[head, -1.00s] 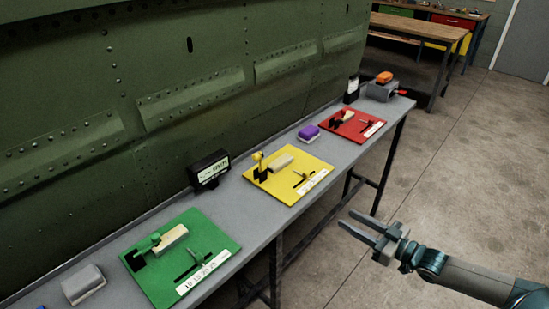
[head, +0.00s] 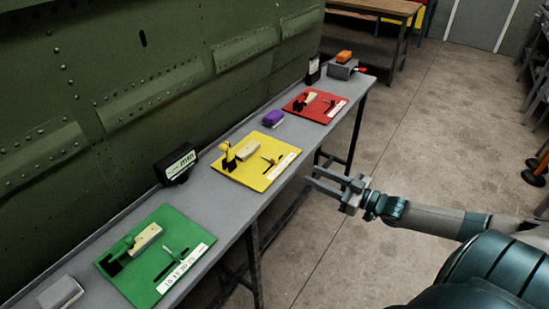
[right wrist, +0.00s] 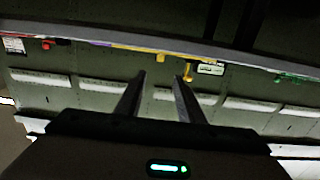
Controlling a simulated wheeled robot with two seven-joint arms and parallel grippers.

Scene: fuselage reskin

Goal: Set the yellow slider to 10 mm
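The yellow board (head: 240,176) lies on the grey bench, with a yellow clamp (head: 229,154), a pale block (head: 248,150) and a slot near its white scale strip (head: 284,166). The small yellow slider (head: 269,160) stands in that slot; its scale reading is too small to tell. My right gripper (head: 309,176) is open and empty, in front of the bench's front edge, right of the yellow board and apart from it. In the right wrist view, its two fingers (right wrist: 161,76) are spread, with the yellow board's edge (right wrist: 172,57) beyond. My left gripper is not in view.
The green fuselage panel (head: 150,70) rises behind. The floor in front is clear.

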